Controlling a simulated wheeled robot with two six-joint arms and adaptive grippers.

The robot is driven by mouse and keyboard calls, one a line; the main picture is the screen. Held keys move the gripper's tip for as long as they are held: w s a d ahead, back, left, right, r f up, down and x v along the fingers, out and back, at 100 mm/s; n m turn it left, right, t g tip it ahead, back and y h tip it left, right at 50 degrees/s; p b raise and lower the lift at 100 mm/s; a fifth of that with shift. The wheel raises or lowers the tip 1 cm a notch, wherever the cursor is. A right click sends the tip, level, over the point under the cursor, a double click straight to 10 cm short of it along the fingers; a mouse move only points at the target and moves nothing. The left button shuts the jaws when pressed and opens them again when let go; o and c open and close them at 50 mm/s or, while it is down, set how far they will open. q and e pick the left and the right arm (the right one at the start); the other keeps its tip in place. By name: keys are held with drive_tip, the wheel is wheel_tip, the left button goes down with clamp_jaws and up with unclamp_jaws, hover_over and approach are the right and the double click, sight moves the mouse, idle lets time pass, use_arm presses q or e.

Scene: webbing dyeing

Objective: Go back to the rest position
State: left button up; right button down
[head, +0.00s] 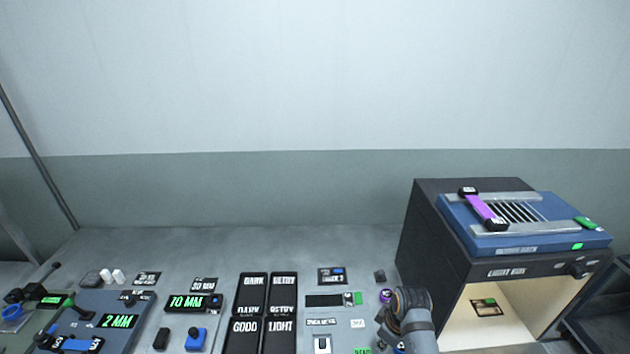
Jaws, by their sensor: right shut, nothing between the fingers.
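My right gripper (398,328) is low in the head view, right of centre, over the bench in front of the light box. Its grey wrist hides part of the bench there. The gripper is shut and holds nothing that I can see; its fingertips are small and partly hidden. My left gripper is not in view.
The light box (425,215) stands close on the right, with a blue rack (460,222) and a purple webbing piece (481,210) on top. Black labelled trays (283,290), a 70 mm display device (188,302) and a 2 mm panel (117,321) line the bench (230,248). A small purple item (385,295) lies beside my right wrist.

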drive_tip(key=s+d+r+m+t+h, duration=0.1)
drive_tip(key=s+d+r+m, duration=0.3)
drive_tip(key=s, duration=0.4)
drive_tip(key=s+d+r+m+t+h, duration=0.1)
drive_tip(key=s+d+r+m+t, duration=0.15)
drive_tip(key=s+m, duration=0.4)
drive_tip(key=s+d+f+g+b, duration=0.1)
drive_tip(key=f+b, duration=0.2)
drive_tip(key=f, duration=0.9)
drive_tip(key=s+d+f+n+g+b, duration=0.1)
drive_tip(key=s+f+b, duration=0.1)
drive_tip(key=f, duration=0.9)
drive_tip(key=s+d+f+g+b, duration=0.1)
drive_tip(key=f+b, duration=0.2)
drive_tip(key=f, duration=0.9)
use_arm(q)
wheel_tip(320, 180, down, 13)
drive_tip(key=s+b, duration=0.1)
drive_tip(key=b, duration=0.4)
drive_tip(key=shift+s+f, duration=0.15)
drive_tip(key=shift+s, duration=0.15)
use_arm(e)
drive_tip(key=s+f, duration=1.8)
drive_tip(key=f, duration=0.2)
drive_tip(key=shift+s+d+f, duration=0.15)
drive_tip(key=shift+d+f, duration=0.1)
drive_tip(key=shift+f, duration=0.1)
drive_tip(key=shift+g, duration=0.25)
